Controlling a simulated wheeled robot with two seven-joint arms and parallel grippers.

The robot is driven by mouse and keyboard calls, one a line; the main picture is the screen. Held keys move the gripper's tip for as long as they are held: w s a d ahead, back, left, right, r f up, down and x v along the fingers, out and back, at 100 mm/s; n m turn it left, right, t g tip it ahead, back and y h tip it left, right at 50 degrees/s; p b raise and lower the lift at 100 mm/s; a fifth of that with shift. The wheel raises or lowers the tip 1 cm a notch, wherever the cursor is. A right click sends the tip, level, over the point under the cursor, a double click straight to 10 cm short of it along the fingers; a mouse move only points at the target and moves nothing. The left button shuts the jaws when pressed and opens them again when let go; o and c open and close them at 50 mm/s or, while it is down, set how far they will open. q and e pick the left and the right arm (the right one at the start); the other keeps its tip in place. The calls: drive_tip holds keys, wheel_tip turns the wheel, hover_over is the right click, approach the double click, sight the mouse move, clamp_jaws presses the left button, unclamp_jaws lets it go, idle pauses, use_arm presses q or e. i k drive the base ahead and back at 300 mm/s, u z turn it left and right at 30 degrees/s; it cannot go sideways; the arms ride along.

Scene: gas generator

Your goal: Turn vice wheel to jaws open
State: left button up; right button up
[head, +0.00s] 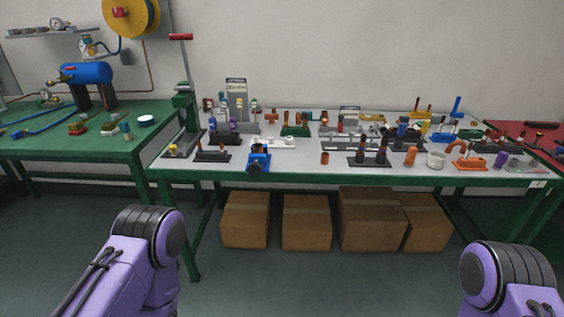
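A small blue vice (259,152) stands at the front edge of the grey-topped workbench, left of its middle. A dark round part that looks like its wheel (257,168) faces me at the vice's front. The vice is too small in view to tell how far its jaws are apart. Purple links of my two arms show at the bottom left and bottom right, well apart from the bench. Neither gripper is in view.
The workbench (300,176) carries several fittings on stands behind and right of the vice. A green table (60,150) with a blue tank (87,72) stands at left. Several cardboard boxes (307,222) sit under the bench. The floor before it is clear.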

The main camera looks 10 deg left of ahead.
sight(255, 168)
drive_tip(key=z, duration=0.5)
drive_tip(key=i, duration=0.75)
drive_tip(key=u, duration=1.2)
